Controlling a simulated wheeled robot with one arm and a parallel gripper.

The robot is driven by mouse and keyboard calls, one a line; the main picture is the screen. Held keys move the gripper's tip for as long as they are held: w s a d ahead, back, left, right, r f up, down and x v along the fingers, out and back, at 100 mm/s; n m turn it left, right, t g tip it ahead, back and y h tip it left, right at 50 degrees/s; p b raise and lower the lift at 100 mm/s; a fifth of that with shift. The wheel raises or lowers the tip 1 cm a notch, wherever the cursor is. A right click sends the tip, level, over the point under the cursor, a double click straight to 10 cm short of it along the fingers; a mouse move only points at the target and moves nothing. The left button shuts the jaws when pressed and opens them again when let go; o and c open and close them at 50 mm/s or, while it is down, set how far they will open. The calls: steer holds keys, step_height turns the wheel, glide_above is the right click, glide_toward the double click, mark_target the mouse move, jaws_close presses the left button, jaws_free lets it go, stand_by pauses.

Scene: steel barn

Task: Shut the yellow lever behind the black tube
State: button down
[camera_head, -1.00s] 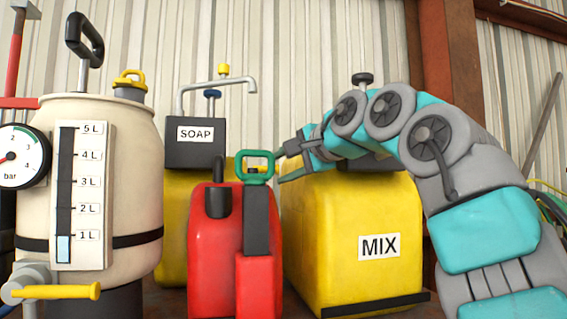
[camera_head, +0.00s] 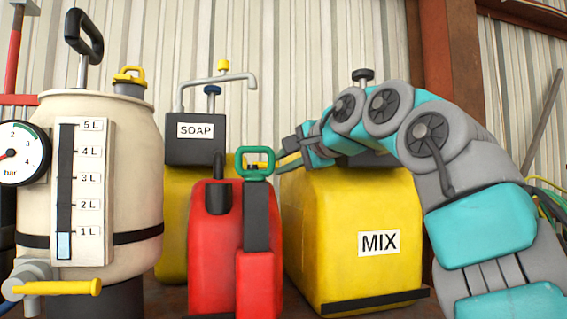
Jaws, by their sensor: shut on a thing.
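A black upright tube (camera_head: 256,218) topped by a green loop handle (camera_head: 255,164) stands in front of the red can (camera_head: 211,245). Behind it, part of a yellow lever (camera_head: 290,159) shows beside and between the fingers of my gripper (camera_head: 285,162). More yellow shows through the green loop. My gripper reaches in from the right, over the yellow MIX container, and is shut on what looks like this lever. The green loop and tube hide much of the lever and the contact.
The yellow MIX container (camera_head: 325,260) stands below my arm. Behind the red can is the SOAP unit (camera_head: 195,145) with a grey spout (camera_head: 232,77). A cream tank (camera_head: 140,170) at left has another yellow lever (camera_head: 62,287) low in front.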

steer(key=shift+f, duration=0.1)
steer(key=shift+s+m+t+h+b, duration=0.4)
steer(key=shift+m+t+h+b, duration=0.25)
steer(key=shift+h, duration=0.35)
steer(key=shift+s+a+m+t+h, duration=0.15)
steer(key=shift+s+m+t+h, duration=0.25)
steer(key=shift+m+h, duration=0.5)
steer(key=shift+s+a+m+t+h, duration=0.15)
steer(key=shift+s+m+t+h, duration=0.15)
steer(key=shift+m+h, duration=0.55)
steer(key=c, duration=0.8)
jaws_free()
steer(key=shift+s, duration=0.1)
